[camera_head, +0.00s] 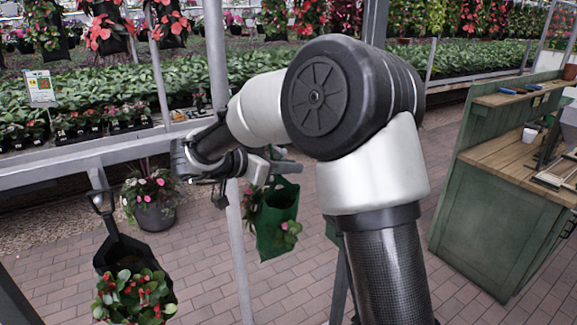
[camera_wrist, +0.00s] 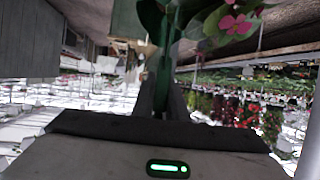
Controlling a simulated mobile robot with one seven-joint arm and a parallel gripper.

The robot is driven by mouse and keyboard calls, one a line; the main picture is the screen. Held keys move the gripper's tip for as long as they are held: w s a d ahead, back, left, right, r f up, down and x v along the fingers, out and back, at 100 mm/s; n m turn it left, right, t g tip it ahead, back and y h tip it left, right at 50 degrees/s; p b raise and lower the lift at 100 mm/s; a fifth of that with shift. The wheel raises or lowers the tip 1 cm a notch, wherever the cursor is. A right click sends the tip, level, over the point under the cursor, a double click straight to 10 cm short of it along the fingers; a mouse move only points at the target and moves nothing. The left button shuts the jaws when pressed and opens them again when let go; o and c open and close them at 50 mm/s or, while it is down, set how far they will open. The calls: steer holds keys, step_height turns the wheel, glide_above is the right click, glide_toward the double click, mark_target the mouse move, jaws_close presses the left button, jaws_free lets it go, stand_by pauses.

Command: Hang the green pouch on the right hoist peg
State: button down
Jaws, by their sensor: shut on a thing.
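The green pouch (camera_head: 277,222) hangs below my gripper (camera_head: 284,167) in the head view, with leaves and pink flowers at its sides. In the wrist view my gripper (camera_wrist: 161,98) has its fingers closed on a green strip of the pouch (camera_wrist: 163,75). Pink flowers (camera_wrist: 238,22) show just beyond the fingers. The pouch is off the floor, beside a grey post (camera_head: 240,235). A black pouch (camera_head: 112,250) with red-flowered plants hangs at the lower left by its handle. I cannot make out the right hoist peg; my arm covers much of the middle.
A green wooden bench (camera_head: 478,215) with tools on it stands at the right. A potted pink-flowered plant (camera_head: 152,200) stands on the floor at the left. Plant beds and a grey rail (camera_head: 90,155) run behind. Brick floor (camera_head: 200,265) is open around the post.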

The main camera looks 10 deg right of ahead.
steer(key=shift+f, duration=0.55)
stand_by(0.4)
